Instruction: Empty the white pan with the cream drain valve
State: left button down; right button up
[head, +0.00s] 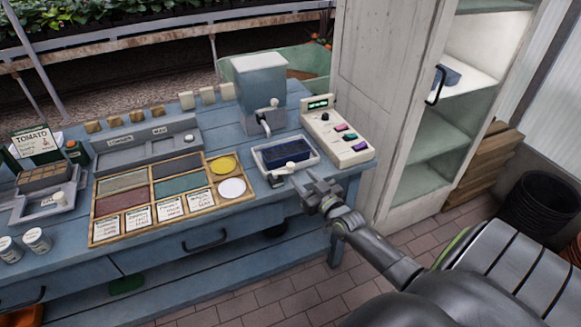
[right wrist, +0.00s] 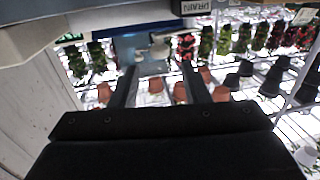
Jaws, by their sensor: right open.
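My left gripper is out of view.
A tank with a tap (head: 260,85) stands behind the pan, and a control box (head: 337,137) with coloured buttons is to its right. A wooden sorting tray (head: 245,197) lies left. Another tray with a cream knob (head: 60,197) is far left. A white cabinet (head: 383,90) stands right.

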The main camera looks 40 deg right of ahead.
aim_at(293, 168)
jog(key=w+b, duration=0.1)
jog(key=w, duration=0.2)
jog(key=w+b, duration=0.1)
jog(key=w, duration=0.2)
jog(key=shift+d+f, duration=0.2)
jog(key=shift+w+d+r, duration=0.1)
jog(key=shift+w+r, duration=0.05)
jog(key=shift+w, duration=0.65)
